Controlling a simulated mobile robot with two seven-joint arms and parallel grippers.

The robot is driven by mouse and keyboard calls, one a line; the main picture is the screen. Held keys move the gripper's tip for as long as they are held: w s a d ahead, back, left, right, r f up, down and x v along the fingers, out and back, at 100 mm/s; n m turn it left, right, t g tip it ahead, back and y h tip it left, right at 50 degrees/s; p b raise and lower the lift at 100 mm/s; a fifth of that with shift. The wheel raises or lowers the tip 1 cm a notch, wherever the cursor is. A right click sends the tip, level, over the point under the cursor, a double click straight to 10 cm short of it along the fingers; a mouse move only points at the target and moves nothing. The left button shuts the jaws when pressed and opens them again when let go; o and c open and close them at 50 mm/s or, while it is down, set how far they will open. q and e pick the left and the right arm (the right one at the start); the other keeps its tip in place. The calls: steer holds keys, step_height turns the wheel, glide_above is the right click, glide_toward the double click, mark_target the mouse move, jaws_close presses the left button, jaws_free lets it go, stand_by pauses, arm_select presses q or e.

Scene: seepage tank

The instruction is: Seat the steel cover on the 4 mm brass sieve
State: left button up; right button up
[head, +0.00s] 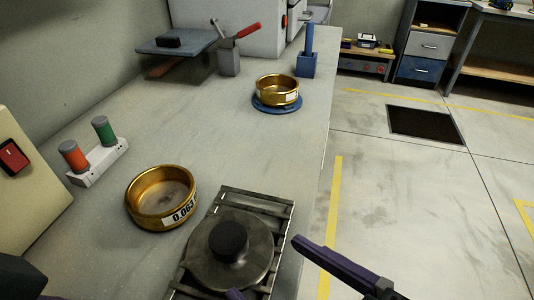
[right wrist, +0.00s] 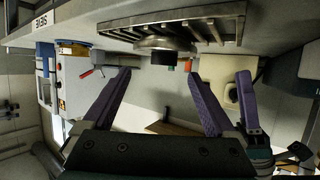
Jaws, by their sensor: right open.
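The steel cover (head: 205,267), a round grey disc with a black knob (head: 228,238), lies on a slatted metal rack near the front. It also shows in the right wrist view (right wrist: 150,44). A brass sieve (head: 277,87) stands on a blue round base farther back; its label is too small to read. A nearer brass sieve (head: 146,212), left of the cover, is labelled 0.063. My right gripper (head: 266,267) is open and empty, its purple fingers apart near the cover. In the right wrist view the knob (right wrist: 165,60) appears between the fingertips, not gripped. My left gripper's fingers are not visible.
The slatted rack (head: 276,205) is near the bench's right edge. An orange and green pair of cylinders (head: 98,168) stands at the left wall. A blue holder (head: 306,66) and a grey holder with a red-handled tool (head: 229,63) stand farther back. The mid-bench is clear.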

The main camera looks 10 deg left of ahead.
mark_target(233, 244)
steer(key=x, duration=0.7)
steer(key=shift+s+a+r, duration=0.25)
steer(key=shift+a, duration=0.05)
jaws_close()
stand_by(0.4)
